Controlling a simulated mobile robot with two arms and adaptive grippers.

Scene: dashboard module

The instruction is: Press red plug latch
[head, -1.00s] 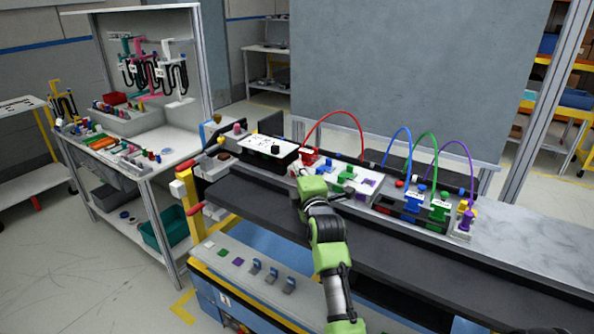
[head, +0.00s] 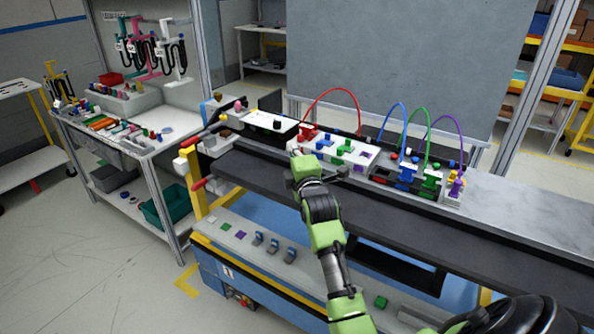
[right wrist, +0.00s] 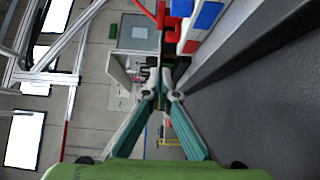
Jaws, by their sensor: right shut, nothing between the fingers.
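The red plug (head: 307,133) sits at the left end of the dashboard module (head: 370,160), with a red cable (head: 332,91) arching from it to the right. My right gripper (head: 297,155) is shut and empty, just in front of the module's left end, apart from the red plug. In the right wrist view its fingertips (right wrist: 161,72) meet, and red parts (right wrist: 171,30) show beyond them at the top. The latch itself is too small to make out. My left gripper is not in view.
Blue (head: 407,172), green (head: 430,180) and purple (head: 456,187) plugs with cables stand along the module's right. A black box with a white top (head: 268,124) stands left of the red plug. The dark belt (head: 400,212) in front is mostly clear.

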